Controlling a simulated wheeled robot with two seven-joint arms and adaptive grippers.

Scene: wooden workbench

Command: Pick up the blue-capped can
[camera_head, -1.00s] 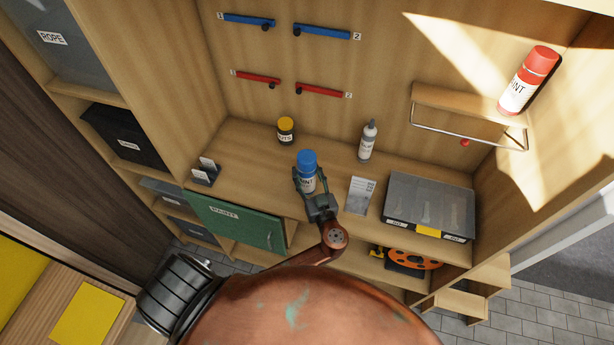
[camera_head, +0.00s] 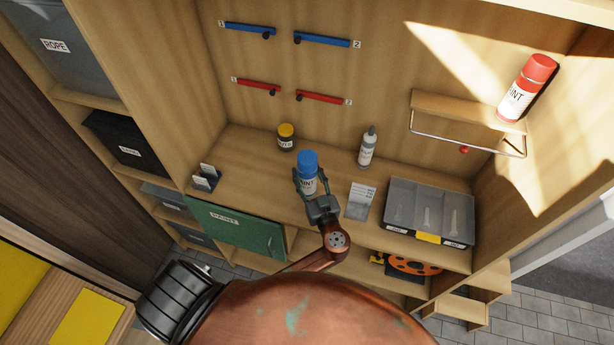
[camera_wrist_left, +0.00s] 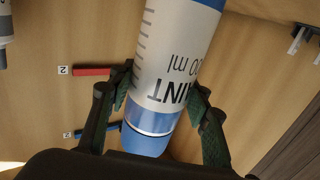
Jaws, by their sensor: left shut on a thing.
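In the left wrist view the can (camera_wrist_left: 175,65) fills the middle, between the green fingers of the left gripper (camera_wrist_left: 160,100). I cannot tell whether the can's base touches the bench. My right gripper is not in view.
A clear-lidded organizer (camera_head: 430,210) sits to the right. A red-capped can (camera_head: 527,88) stands on the upper-right shelf.

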